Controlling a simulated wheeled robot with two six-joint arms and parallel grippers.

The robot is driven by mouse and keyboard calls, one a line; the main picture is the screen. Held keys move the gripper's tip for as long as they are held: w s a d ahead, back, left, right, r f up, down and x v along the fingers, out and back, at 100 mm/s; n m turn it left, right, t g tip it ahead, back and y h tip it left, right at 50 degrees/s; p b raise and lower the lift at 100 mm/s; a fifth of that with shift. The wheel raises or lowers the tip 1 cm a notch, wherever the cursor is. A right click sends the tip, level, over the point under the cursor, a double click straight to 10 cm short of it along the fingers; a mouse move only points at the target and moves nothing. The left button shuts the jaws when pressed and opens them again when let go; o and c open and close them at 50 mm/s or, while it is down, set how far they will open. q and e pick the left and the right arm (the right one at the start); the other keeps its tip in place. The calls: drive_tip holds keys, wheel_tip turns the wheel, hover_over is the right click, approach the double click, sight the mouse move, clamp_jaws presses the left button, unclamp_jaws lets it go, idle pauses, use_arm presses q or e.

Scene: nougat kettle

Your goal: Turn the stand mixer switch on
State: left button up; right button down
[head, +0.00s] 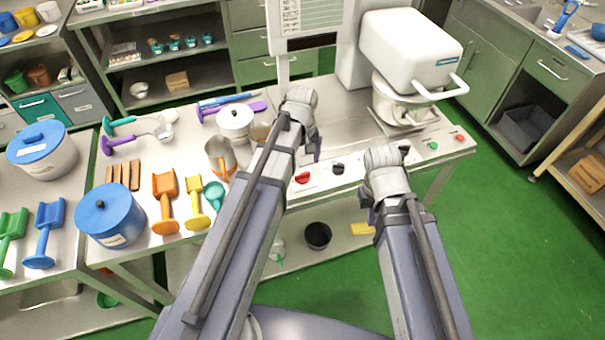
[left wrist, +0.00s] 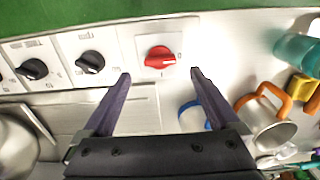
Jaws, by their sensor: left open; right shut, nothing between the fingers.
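The white stand mixer (head: 410,48) stands at the back right of the steel counter, with a metal bowl (head: 402,105) under its head. A red rotary switch (head: 303,178) sits on the counter's front panel, with a black knob (head: 338,169) to its right. In the left wrist view, the red switch (left wrist: 160,57) lies ahead between the open fingertips of my left gripper (left wrist: 160,74), with no visible contact. My left gripper also shows in the head view (head: 316,152), above the panel. My right gripper (head: 369,202) is shut and empty in front of the panel, partly hidden by its own wrist.
Black knobs (left wrist: 90,62) line the panel beside the red switch. A green button (head: 433,146) and a red button (head: 460,138) sit at its right end. A metal pitcher (head: 220,158), lidded pot (head: 235,121) and coloured scoops (head: 165,203) crowd the left counter.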

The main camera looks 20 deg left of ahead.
sight(302, 174)
use_arm(q)
wheel_tip(302, 174, down, 6)
drive_tip(key=b, duration=0.5)
drive_tip(key=shift+c, duration=0.2)
drive_tip(key=c, duration=1.3)
drive_tip(key=shift+c, duration=0.2)
